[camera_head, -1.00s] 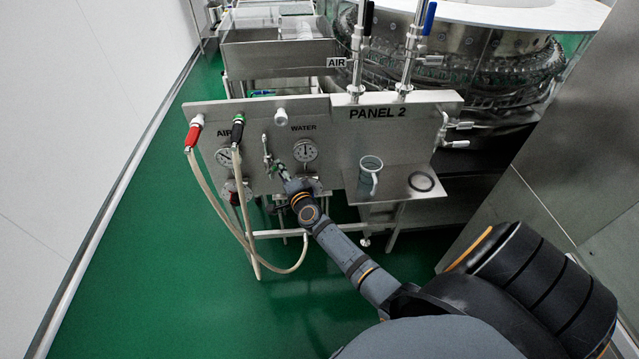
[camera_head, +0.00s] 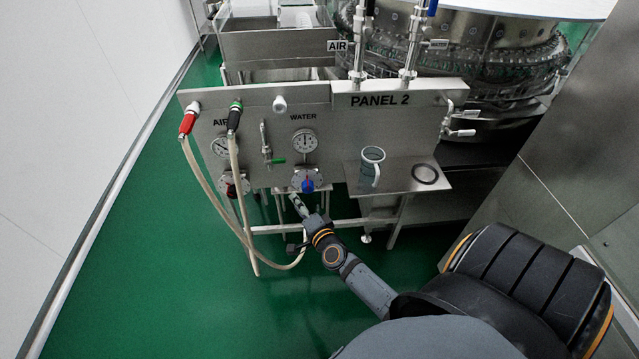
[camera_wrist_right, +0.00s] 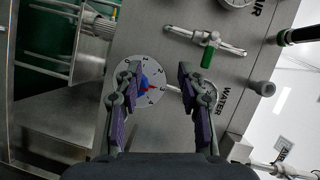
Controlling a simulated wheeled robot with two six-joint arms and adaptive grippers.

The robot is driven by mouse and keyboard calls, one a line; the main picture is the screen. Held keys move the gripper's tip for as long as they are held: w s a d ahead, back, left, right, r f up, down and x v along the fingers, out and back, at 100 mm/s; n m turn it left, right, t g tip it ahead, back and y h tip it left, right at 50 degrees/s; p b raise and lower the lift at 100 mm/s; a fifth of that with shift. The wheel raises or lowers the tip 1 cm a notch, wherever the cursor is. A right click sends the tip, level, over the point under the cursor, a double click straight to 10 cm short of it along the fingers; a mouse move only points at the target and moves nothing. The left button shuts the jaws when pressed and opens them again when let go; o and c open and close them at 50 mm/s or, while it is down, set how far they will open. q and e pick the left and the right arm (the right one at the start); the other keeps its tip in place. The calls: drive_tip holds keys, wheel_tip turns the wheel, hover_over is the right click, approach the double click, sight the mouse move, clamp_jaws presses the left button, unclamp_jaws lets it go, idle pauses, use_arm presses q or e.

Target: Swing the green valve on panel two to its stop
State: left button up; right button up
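The green valve (camera_head: 276,161) is on panel two (camera_head: 345,125), between the air and water gauges. Its green handle lies sideways, pointing right from the lower part of an upright metal pipe fitting. In the right wrist view, the green handle (camera_wrist_right: 207,57) hangs from the metal fitting, above and right of my fingers. My right gripper (camera_head: 294,199) is below the panel's water regulator, apart from the valve. In the wrist view its two fingers (camera_wrist_right: 158,75) are spread and hold nothing. My left gripper is not in view.
The blue water regulator knob (camera_head: 308,186) is just above the right gripper; the water gauge (camera_head: 305,141) is higher. Hoses (camera_head: 237,180) hang at left. Green floor is clear in front.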

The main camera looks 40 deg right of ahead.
drive_tip(key=s+f+n+g, duration=0.3)
drive_tip(key=s+f, duration=0.3)
drive_tip(key=f, duration=0.4)
drive_tip(key=s+a+f+n+g+y+p, duration=0.1)
drive_tip(key=s+f+n, duration=0.4)
drive_tip(key=f, duration=0.6)
drive_tip(key=shift+s+g+p, duration=0.3)
drive_tip(key=shift+s+g, duration=0.05)
drive_tip(key=shift+g, duration=0.55)
